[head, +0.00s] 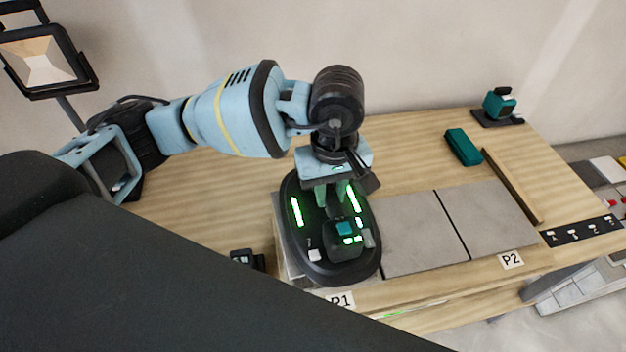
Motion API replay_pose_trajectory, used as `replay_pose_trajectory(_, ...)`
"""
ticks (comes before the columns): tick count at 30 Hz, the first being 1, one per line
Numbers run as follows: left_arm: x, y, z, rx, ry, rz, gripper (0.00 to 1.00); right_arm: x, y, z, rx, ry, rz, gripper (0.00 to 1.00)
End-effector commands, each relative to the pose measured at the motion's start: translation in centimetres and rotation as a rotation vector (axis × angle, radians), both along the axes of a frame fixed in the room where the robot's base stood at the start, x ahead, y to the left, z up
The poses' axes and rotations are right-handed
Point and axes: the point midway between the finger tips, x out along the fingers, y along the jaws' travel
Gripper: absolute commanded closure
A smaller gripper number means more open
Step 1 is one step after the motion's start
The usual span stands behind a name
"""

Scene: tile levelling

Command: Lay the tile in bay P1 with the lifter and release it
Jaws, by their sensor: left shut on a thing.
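My left gripper (334,192) is shut on the lifter (315,258), a dark oval tool with two green light strips and small lit indicators. The lifter is at bay P1, behind the P1 label (342,300). A grey tile (280,225) shows as a narrow edge left of the lifter and below it. The lifter hides most of this tile, and I cannot tell whether the tile rests fully on the bed. My right gripper is not in view.
Two grey tiles lie to the right, one in the middle (420,232) and one (495,215) behind the P2 label (511,260). A wooden strip (512,185), a teal block (463,147) and a teal tool (498,105) lie beyond. A small black device (242,257) stands left of P1.

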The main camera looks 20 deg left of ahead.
Motion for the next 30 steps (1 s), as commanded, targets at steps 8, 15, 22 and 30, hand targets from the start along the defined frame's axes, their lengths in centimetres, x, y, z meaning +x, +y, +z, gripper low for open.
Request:
replay_pose_trajectory(8,-0.1,-1.1,0.4,-0.002,-0.011,-0.076,1.0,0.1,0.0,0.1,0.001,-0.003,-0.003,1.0)
replay_pose_trajectory(15,-0.1,-1.1,0.1,-0.002,-0.009,-0.077,1.0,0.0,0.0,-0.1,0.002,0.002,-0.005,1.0)
replay_pose_trajectory(22,-0.1,-1.1,-1.1,-0.002,-0.007,-0.076,1.0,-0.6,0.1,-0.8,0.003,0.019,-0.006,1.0)
replay_pose_trajectory(30,-0.1,-1.1,-3.0,-0.003,-0.006,-0.075,1.0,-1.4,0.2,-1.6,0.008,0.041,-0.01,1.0)
